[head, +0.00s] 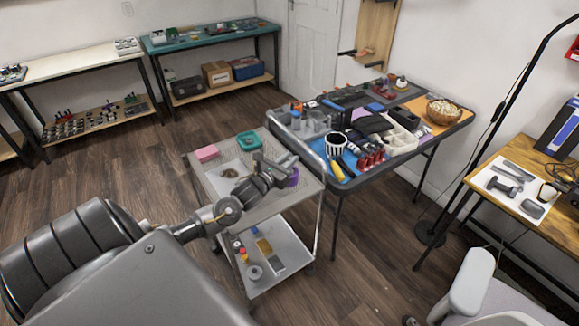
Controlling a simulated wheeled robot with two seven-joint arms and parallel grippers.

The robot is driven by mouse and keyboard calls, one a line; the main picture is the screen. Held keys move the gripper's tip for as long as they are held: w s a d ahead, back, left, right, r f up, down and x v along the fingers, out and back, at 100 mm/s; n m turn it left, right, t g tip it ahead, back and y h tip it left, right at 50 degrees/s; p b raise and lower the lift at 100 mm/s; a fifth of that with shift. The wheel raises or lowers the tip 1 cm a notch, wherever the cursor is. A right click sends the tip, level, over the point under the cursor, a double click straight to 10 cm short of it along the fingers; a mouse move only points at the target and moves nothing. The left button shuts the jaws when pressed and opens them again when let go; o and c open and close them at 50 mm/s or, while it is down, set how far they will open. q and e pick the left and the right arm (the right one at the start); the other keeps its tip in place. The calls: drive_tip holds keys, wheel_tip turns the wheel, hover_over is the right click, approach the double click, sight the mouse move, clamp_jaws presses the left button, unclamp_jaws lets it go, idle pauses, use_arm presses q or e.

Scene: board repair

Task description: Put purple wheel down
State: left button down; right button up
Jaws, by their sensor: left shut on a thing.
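The purple wheel (292,178) shows at the right side of the top shelf of a grey two-level cart (215,183). My left gripper (283,172) reaches over the cart from the left and is shut on the purple wheel. The gripper and wrist hide part of the wheel. I cannot tell whether the wheel touches the shelf. My right gripper is not in view.
The cart top also holds a pink block (206,153), a teal container (248,139) and a small brown coil (230,173). A crowded tool table (336,187) stands close behind at the right. The wooden floor (130,172) at the left is clear.

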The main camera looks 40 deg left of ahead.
use_arm(q)
drive_tip(key=shift+w+a+f, duration=0.2)
drive_tip(key=shift+w+f, duration=0.35)
drive_tip(key=shift+f, duration=1.6)
drive_tip(key=shift+f, duration=0.1)
drive_tip(key=c, duration=1.3)
unclamp_jaws()
drive_tip(key=shift+s, duration=0.1)
drive_tip(key=s+b, duration=0.1)
drive_tip(key=s, duration=1.1)
drive_tip(key=shift+d, duration=0.2)
